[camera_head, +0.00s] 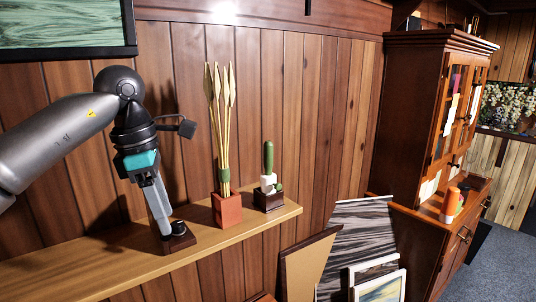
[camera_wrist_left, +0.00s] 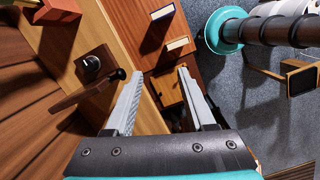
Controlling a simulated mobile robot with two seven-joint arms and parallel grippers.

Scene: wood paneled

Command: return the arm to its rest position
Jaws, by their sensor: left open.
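My left arm comes in from the left in the head view, with its elbow bent and the left gripper (camera_head: 160,225) hanging down over the wooden wall shelf (camera_head: 110,268). The left wrist view shows the two fingers (camera_wrist_left: 160,74) spread apart with nothing between them. A small dark wooden object with a round metal top (camera_head: 180,240) stands on the shelf close by the fingertips. In the left wrist view this object (camera_wrist_left: 92,68) lies left of the fingers, apart from them. My right gripper is not in view.
A red pot with tall dry stalks (camera_head: 227,210) and a small cactus pot (camera_head: 268,199) stand farther right on the shelf. A framed picture (camera_head: 65,28) hangs upper left. Leaning panels (camera_head: 350,235) and a wooden cabinet (camera_head: 415,120) stand to the right.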

